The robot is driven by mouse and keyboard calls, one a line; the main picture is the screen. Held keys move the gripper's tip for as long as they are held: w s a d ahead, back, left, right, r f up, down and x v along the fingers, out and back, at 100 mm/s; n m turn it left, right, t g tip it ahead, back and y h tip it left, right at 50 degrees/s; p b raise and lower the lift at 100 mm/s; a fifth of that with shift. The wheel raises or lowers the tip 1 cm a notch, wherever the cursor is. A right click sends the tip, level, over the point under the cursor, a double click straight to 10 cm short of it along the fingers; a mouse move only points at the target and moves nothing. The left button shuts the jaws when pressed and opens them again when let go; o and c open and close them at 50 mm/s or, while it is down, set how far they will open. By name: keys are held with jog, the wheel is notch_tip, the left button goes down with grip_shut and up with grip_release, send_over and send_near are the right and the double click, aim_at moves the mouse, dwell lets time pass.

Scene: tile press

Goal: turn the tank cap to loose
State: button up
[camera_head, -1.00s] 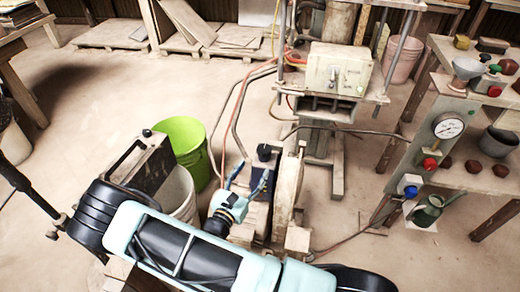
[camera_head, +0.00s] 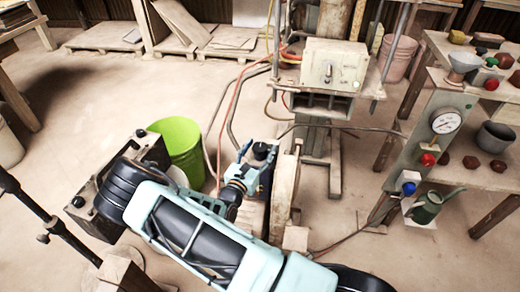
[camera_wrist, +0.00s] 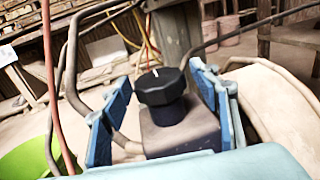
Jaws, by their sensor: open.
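The tank cap (camera_wrist: 161,88) is a black, lobed knob with a short white mark on its top. It sits on a dark grey block-like tank (camera_wrist: 180,130) in the wrist view. In the head view the cap (camera_head: 262,149) shows just beside my gripper's fingers. My gripper (camera_wrist: 160,105) is open, with one blue finger on each side of the cap. Gaps show between the fingers and the cap, so it does not look gripped. The tank's lower part is hidden behind my wrist.
A green bucket (camera_head: 180,145) stands left of the tank. A press with a beige control box (camera_head: 334,66) stands behind. Hoses run across the floor close by. A gauge panel (camera_head: 436,140) and a green watering can (camera_head: 428,208) are at right.

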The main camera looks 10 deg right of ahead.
jog(key=shift+c, duration=0.2)
jog(key=c, duration=1.1)
jog(key=shift+c, duration=0.2)
jog(key=shift+p, duration=0.3)
jog(key=n+y+p, duration=0.1)
jog(key=p, duration=0.1)
jog(key=n+t+y+p, duration=0.1)
jog(key=y+p, duration=0.1)
jog(key=shift+s+d+r+t, duration=0.1)
jog(key=shift+r+t, duration=0.15)
jog(key=shift+t, duration=0.05)
jog(key=n+t+y+p, duration=0.1)
jog(key=n+y+p, duration=0.2)
jog(key=y+p, duration=0.1)
jog(key=shift+f, duration=0.15)
jog(key=shift+f+n+y+p, duration=0.1)
jog(key=shift+n+y+p, duration=0.4)
jog(key=shift+y, duration=0.4)
